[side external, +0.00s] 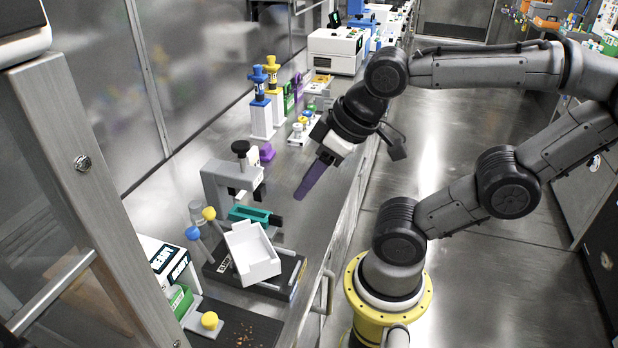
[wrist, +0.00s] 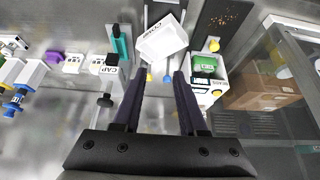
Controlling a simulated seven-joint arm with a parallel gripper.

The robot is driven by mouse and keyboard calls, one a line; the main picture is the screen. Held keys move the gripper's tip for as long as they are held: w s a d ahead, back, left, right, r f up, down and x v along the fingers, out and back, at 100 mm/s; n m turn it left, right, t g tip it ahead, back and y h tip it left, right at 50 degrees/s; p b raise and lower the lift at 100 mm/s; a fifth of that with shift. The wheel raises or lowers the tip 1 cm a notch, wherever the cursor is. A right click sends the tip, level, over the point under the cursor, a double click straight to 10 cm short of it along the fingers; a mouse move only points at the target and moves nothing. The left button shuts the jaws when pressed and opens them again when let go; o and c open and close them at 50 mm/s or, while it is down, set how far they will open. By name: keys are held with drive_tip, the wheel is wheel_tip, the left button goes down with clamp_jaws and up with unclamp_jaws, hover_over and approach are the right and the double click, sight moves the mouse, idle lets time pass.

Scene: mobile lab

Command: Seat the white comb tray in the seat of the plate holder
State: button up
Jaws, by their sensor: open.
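The white comb tray (side external: 252,253) is a shallow open box. It lies askew on the dark plate holder (side external: 289,277), turned relative to the base, and looks tilted. In the wrist view the tray (wrist: 161,42) shows lettering along one edge. The tray hides most of the holder and its seat, so I cannot tell how its underside rests. My gripper (side external: 298,196) hangs above the bench, up and to the right of the tray in the side view. In the wrist view my gripper (wrist: 160,73) is open and empty, its dark fingers apart, with the tray beyond the tips.
A grey stand with a black knob (side external: 240,148) and a teal block (side external: 250,214) stand just behind the tray. Blue (side external: 192,233) and yellow (side external: 209,213) knobs rise close on its left. A green-and-white box (side external: 180,298) sits at the lower left. Bare bench lies below my fingers.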

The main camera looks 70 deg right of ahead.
idle(0.5)
drive_tip(key=m+g, duration=0.5)
drive_tip(key=m, duration=0.4)
hover_over(232, 252)
wheel_tip(232, 252, down, 6)
drive_tip(key=shift+g, duration=0.3)
wheel_tip(232, 252, down, 9)
drive_tip(key=shift+s+a+f, duration=0.1)
drive_tip(key=shift+f, duration=3.1)
clamp_jaws()
